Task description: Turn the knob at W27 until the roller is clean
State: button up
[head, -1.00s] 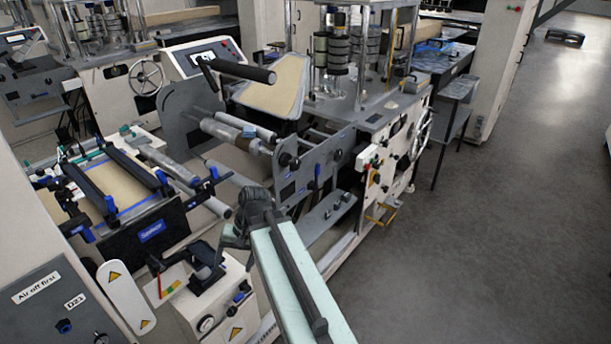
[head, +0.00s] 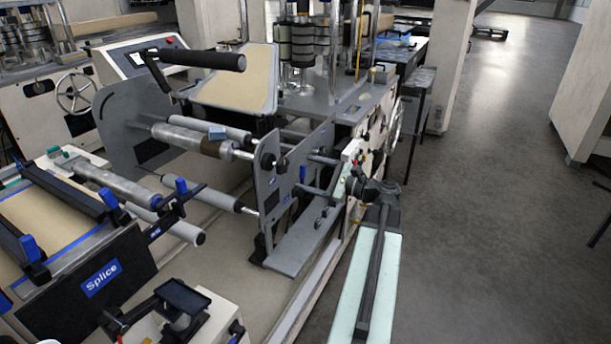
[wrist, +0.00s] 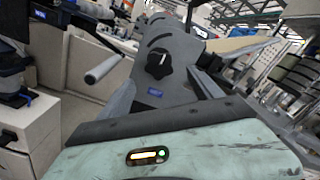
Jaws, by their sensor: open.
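A metal roller (head: 185,137) with a brown stretch near its right end spans two grey side plates. A small blue block (head: 217,133) sits on or just behind it. A black knob (head: 268,162) is on the outer face of the right side plate (head: 275,195). In the wrist view, a black knob (wrist: 158,62) with a pale mark faces me, above a small blue label too small to read. My gripper (head: 366,184) is open, to the right of the plate and apart from the knob. Its fingers are hard to make out against the machine.
A blue-labelled splice table (head: 100,280) stands at the lower left. A black handle bar (head: 205,59) sticks out above the roller. A grey footplate (head: 300,245) lies below the side plate. The floor (head: 470,220) on the right is open, with a white column (head: 590,90) beyond.

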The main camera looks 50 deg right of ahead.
aim_at(285, 166)
jog(key=x, duration=0.9)
jog(key=shift+w+a, duration=0.15)
jog(key=shift+w, duration=0.05)
